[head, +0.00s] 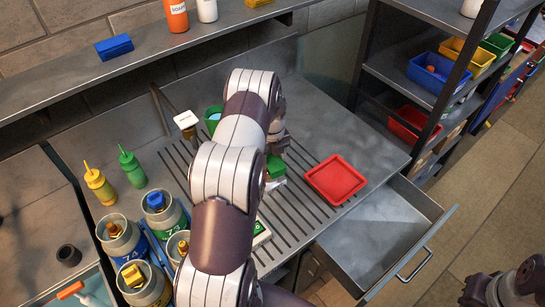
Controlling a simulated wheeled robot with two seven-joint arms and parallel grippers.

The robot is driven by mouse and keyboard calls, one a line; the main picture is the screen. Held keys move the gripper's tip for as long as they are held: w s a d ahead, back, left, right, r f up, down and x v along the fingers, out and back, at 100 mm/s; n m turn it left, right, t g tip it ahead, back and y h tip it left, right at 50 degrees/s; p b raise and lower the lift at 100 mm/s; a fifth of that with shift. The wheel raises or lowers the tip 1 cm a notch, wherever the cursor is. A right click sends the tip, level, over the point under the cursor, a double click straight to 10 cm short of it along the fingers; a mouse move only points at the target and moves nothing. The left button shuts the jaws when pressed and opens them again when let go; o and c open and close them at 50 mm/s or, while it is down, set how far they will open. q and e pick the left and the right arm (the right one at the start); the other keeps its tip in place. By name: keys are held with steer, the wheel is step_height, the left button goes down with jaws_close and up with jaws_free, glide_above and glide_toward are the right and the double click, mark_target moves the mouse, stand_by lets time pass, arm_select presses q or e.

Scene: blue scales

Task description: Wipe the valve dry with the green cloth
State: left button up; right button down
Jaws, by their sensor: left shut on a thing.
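My left arm reaches up the middle of the head view, and its gripper (275,178) is over the slatted drainboard. It is shut on a green thing (276,166) that looks like the green cloth; the arm partly hides it. Several grey cylinders with valves on top stand at lower left: one with a blue valve (155,202), one with a brass valve (114,230), one with a yellow valve (133,276), and one partly behind my arm. I cannot tell which valve is the task's. Part of my right arm shows at the lower right corner; its fingers cannot be made out.
A red tray (335,180) lies on the drainboard's right side. An open, empty drawer (375,238) juts out below it. Yellow (100,187) and green (132,168) squeeze bottles stand behind the cylinders. A green cup (213,119) stands at the back. Shelving with coloured bins is at right.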

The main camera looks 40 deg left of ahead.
arm_select(q)
steer(key=shift+f+b, duration=0.35)
steer(key=shift+f, duration=0.1)
steer(key=shift+d+r, duration=0.1)
steer(key=shift+d, duration=0.05)
